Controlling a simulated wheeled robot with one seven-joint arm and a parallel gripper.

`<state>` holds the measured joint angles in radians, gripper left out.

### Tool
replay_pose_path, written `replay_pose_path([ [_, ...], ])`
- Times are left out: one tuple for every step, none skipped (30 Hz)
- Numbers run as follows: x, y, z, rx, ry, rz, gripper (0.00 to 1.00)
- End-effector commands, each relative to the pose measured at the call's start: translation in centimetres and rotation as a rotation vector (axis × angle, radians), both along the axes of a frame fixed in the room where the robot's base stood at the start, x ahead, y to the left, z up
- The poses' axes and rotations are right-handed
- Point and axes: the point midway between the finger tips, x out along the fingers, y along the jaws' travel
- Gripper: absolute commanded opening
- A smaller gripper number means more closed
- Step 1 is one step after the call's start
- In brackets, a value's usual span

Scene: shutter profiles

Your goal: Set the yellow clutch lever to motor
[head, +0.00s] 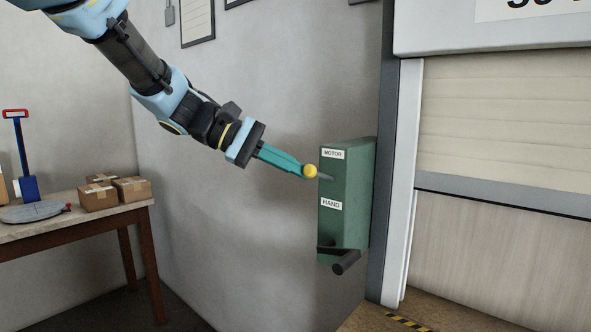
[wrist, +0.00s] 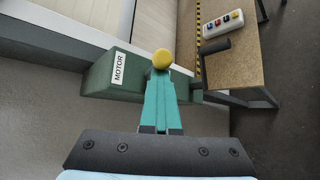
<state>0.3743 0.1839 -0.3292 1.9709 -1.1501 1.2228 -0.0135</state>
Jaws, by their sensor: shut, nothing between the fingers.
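The yellow clutch lever knob (head: 310,171) stands out from the front of a green box (head: 347,200) on the wall. Its short grey shaft (head: 326,177) rises slightly from the box towards the knob, at a height between the MOTOR label (head: 333,154) and the HAND label (head: 331,203), nearer MOTOR. My gripper (head: 299,168) is shut and empty, its teal fingertips at the knob. In the wrist view the knob (wrist: 162,59) sits just beyond the fingertips (wrist: 160,76); I cannot tell if they touch. The fingers hide the shaft there.
A black crank handle (head: 346,262) sticks out below the box. A roller shutter (head: 500,130) and its guide rail are to the right. A table (head: 75,222) with cartons stands left. The wrist view shows a push-button box (wrist: 222,24) on a bench.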

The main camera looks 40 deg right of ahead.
Motion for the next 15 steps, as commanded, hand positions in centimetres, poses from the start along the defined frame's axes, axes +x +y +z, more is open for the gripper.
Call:
replay_pose_path([
  [-0.2, -0.1, 0.1, -0.002, 0.001, -0.006, 0.00],
  [-0.2, -0.1, 0.1, -0.002, 0.001, -0.006, 0.00],
  [-0.2, -0.1, 0.1, -0.002, 0.001, -0.006, 0.00],
  [-0.2, -0.1, 0.1, -0.002, 0.001, -0.006, 0.00],
  [-0.2, -0.1, 0.0, -0.002, 0.003, -0.006, 0.00],
  [-0.1, -0.2, -0.2, -0.002, 0.003, -0.006, 0.00],
  [-0.1, -0.3, -0.4, -0.002, 0.003, -0.006, 0.00],
  [0.1, -0.4, -0.7, -0.002, 0.003, -0.006, 0.00],
  [0.3, -0.6, -1.1, -0.002, 0.003, -0.006, 0.00],
  [0.5, -0.8, -1.6, -0.002, 0.003, -0.006, 0.00],
  [0.8, -1.0, -2.1, -0.001, 0.004, -0.005, 0.00],
  [1.2, -1.3, -2.8, -0.001, 0.004, -0.005, 0.00],
  [1.5, -1.6, -3.4, -0.001, 0.004, -0.005, 0.00],
  [1.8, -1.8, -4.0, -0.001, 0.005, -0.004, 0.00],
  [2.5, -1.6, -3.2, -0.005, -0.002, -0.001, 0.00],
])
